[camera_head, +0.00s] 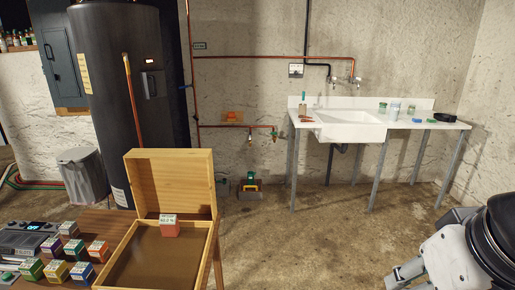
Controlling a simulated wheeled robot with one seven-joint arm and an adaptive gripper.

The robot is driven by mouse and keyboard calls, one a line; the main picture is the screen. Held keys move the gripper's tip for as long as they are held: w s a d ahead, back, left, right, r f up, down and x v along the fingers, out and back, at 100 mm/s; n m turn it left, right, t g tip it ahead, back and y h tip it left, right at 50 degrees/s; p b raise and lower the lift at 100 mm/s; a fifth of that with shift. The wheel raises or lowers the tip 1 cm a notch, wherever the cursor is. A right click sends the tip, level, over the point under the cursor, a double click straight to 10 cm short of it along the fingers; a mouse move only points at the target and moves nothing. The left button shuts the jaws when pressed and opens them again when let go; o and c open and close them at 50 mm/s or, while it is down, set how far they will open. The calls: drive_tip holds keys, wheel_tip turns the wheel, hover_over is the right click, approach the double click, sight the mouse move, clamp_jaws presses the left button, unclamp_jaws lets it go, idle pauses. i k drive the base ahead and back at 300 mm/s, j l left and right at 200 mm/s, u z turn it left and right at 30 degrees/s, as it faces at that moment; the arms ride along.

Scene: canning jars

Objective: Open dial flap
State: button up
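A tall dark water heater (122,110) stands at the left. Its front carries a small lit display (150,62) and a dark panel (151,85) below it. I cannot make out which part is the dial flap or whether it is shut. My white and black arm is at the bottom right corner, far from the heater. Grey parts that seem to be my gripper (405,273) show at the bottom edge, partly cut off. Its fingers cannot be told open or shut, and nothing is seen held.
A wooden table with an open wooden box (170,175), several small coloured boxes and a grey device (28,238) fills the lower left. A grey bin (83,175) stands by the heater. A white sink bench (350,126) is at the back. The middle floor is clear.

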sight(154, 83)
drive_tip(key=i, duration=1.9)
drive_tip(key=i+l+u, duration=0.2)
drive_tip(key=i, duration=0.25)
drive_tip(key=i+u, duration=0.2)
drive_tip(key=i, duration=0.25)
drive_tip(key=i+l+u, duration=0.15)
drive_tip(key=i+l, duration=0.15)
drive_tip(key=i+l+u, duration=0.2)
drive_tip(key=i, duration=0.3)
drive_tip(key=i+l+u, duration=1)
drive_tip(key=l+u, duration=0.15)
drive_tip(key=l, duration=0.25)
